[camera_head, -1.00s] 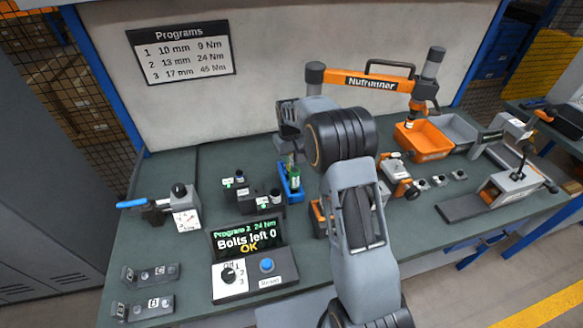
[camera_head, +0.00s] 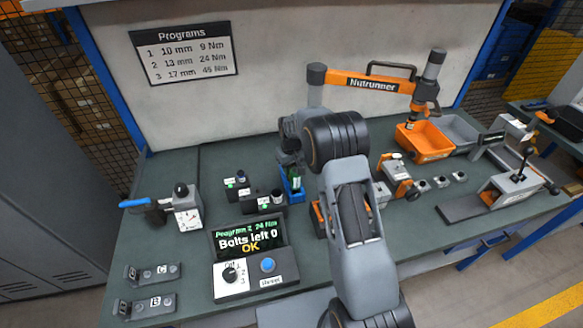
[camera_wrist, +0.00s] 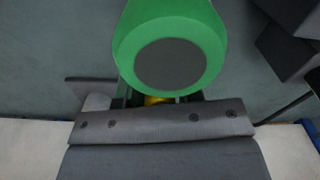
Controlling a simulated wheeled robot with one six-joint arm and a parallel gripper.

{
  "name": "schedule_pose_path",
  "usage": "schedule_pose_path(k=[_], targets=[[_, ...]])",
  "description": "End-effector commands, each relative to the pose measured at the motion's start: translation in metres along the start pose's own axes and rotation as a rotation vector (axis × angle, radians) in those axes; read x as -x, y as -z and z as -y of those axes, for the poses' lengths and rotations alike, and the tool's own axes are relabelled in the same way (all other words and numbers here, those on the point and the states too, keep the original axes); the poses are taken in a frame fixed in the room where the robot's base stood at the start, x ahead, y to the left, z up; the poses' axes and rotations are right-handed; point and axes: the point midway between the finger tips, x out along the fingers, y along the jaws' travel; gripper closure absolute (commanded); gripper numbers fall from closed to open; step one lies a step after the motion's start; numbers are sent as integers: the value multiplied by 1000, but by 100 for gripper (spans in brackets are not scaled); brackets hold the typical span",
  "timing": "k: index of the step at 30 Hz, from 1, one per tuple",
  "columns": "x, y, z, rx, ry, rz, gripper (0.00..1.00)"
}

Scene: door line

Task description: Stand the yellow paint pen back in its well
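A small yellow patch (camera_wrist: 155,100), likely the yellow paint pen, shows in the wrist view at my gripper, mostly hidden behind a large green round-ended thing (camera_wrist: 170,62) with a dark disc on its end. My gripper (camera_wrist: 152,104) is largely covered by this green thing, so its fingers' grip cannot be made out. In the head view, a blue holder (camera_head: 292,193) stands on the bench behind my arm, with a green pen-like thing (camera_head: 296,183) upright in it. The wells are too small and too covered to tell apart. My forearm hides the gripper's fingertips there.
The control box (camera_head: 255,272) with its lit screen stands in front of the holder. Dark blocks (camera_head: 262,201) sit just left of it. An orange bin (camera_head: 424,139) and the nutrunner arm (camera_head: 365,82) are to the right. Bench at left front is clear between fixtures.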

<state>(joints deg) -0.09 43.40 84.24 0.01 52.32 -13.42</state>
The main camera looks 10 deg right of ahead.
Motion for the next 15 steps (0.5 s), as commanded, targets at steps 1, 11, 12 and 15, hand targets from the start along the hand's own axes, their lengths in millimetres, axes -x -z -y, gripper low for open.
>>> schedule_pose_path(k=[1, 11, 12, 15], targets=[[0, 0, 0, 0, 0, 0, 63], [0, 0, 0, 0, 0, 0, 49], [1, 0, 0, 0, 0, 0, 49], [5, 0, 0, 0, 0, -1, 49]])
